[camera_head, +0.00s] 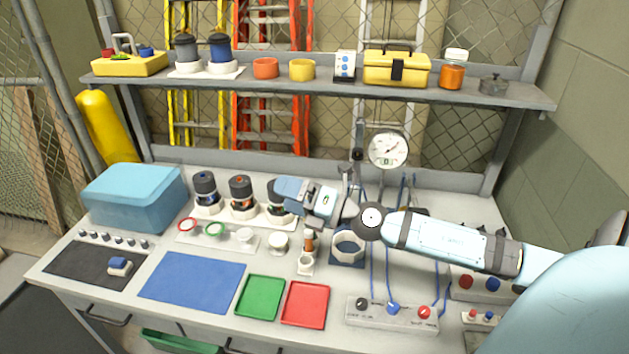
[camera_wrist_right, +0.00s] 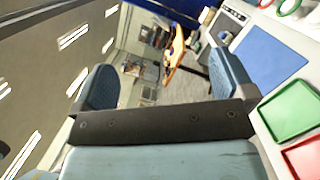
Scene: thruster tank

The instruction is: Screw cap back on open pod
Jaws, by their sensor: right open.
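Three pods with dark tops and white bases stand in a row at the back of the bench: a left pod (camera_head: 207,193), a middle pod (camera_head: 242,198) and a right pod (camera_head: 274,212). The right pod is partly hidden by my right gripper (camera_head: 285,190), which is at its upper right. I cannot tell which pod is open. A white round piece (camera_head: 279,243), possibly a cap, sits in front of the right pod. In the right wrist view my right gripper (camera_wrist_right: 160,82) has its two blue fingers wide apart with nothing between them. My left gripper is out of view.
A holder with red and green rings (camera_head: 214,229) lies before the pods. Blue mat (camera_head: 192,282), green tray (camera_head: 260,297) and red tray (camera_head: 305,303) lie in front. A blue box (camera_head: 135,198) stands left. A shelf (camera_head: 300,83) and gauge (camera_head: 388,148) are behind.

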